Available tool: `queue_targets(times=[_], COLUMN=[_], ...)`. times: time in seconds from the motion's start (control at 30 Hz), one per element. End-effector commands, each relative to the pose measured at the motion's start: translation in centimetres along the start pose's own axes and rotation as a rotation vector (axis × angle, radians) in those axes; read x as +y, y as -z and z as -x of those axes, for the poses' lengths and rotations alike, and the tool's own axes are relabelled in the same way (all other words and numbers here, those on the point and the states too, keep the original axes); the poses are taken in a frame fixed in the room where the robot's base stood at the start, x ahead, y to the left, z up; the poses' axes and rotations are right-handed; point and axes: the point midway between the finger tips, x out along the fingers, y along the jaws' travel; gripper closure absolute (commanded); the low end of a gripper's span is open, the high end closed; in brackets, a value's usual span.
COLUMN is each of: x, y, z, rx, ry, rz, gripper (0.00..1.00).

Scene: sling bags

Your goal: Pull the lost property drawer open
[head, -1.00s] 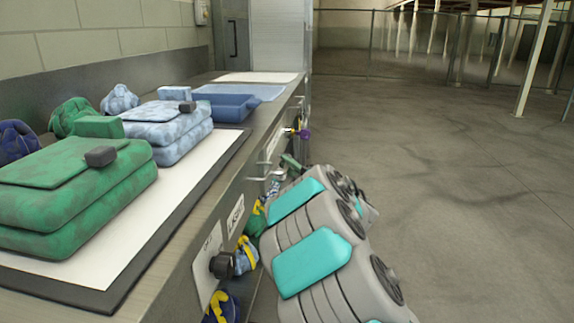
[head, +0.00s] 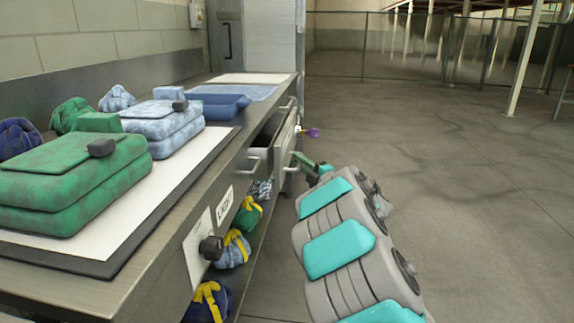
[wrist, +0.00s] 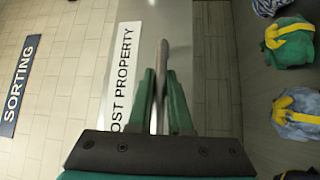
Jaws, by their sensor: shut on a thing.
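The lost property drawer (head: 284,138) stands partly pulled out from the steel bench in the head view, and its dark inside shows behind the front panel. In the wrist view its white LOST PROPERTY label (wrist: 122,72) lies left of the drawer's bar handle (wrist: 162,62). My gripper (head: 297,162) is at the drawer front. In the wrist view its green fingers (wrist: 162,78) are shut on the handle, one on each side of the bar. In the head view the handle is small and partly hidden by the fingers.
Small bags (head: 232,250) sit below on the bench's lower level. A dark knob (head: 210,248) sticks out of the bench front. The floor (head: 440,180) to the right is clear.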

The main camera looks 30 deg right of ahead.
Motion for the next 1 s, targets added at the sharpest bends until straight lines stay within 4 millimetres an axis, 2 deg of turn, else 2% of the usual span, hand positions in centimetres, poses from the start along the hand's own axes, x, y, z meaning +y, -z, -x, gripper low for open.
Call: queue_targets(times=[0.1, 0.5, 0.8, 1.0], x=[0.6, 2.3, 3.2, 3.5], y=[-2.8, -9.9, -13.0, -13.7], z=[1.9, 9.1, 12.2, 13.0], rx=[-0.006, -0.005, -0.003, -0.002], ry=[0.001, 0.001, 0.002, 0.002], rz=[0.000, -0.002, 0.000, 0.000], gripper=[1.00, 1.00, 1.00, 1.00])
